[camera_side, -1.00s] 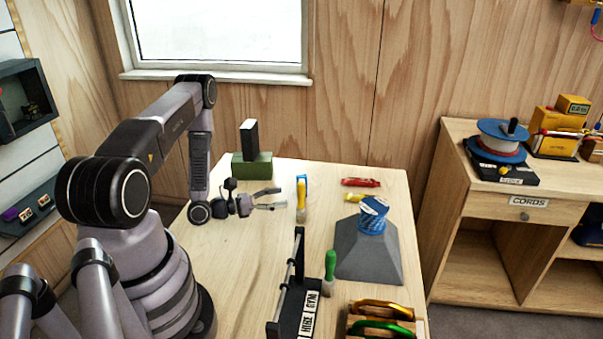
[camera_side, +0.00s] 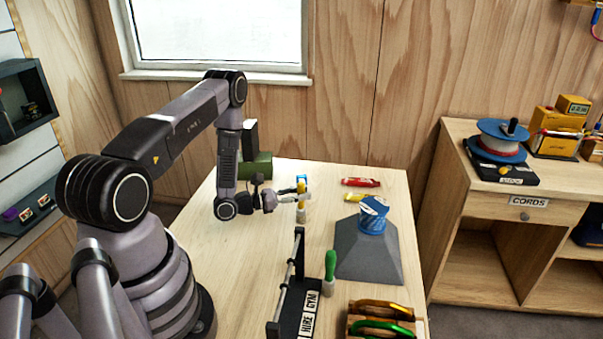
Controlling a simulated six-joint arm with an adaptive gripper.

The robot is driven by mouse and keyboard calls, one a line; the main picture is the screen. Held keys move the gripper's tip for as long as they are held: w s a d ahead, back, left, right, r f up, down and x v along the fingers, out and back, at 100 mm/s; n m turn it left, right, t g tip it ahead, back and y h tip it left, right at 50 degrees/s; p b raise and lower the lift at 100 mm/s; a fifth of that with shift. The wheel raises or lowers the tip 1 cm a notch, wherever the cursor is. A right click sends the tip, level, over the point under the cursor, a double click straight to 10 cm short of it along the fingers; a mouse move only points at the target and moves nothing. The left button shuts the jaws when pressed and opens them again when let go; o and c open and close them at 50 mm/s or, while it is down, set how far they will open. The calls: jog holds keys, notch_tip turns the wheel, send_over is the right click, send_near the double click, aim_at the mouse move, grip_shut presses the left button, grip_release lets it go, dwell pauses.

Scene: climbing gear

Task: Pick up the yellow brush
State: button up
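The yellow brush (camera_side: 301,187) stands upright on the table, toward the back middle. Its handle is yellow, with blue at the top and a pale lower part. My gripper (camera_side: 302,197) is level with it, coming from the left with its fingers at the brush's middle. The fingers are drawn close together around the brush and look shut on it. They hide part of its middle. The brush appears to be still on the table, not lifted.
A green-handled brush (camera_side: 330,265) stands by a black rack (camera_side: 297,290) in front. Red (camera_side: 360,182) and yellow (camera_side: 361,198) tubes lie behind. A green box (camera_side: 255,168) stands back left. Carabiners (camera_side: 385,307) sit front right.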

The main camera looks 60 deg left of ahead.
grip_shut()
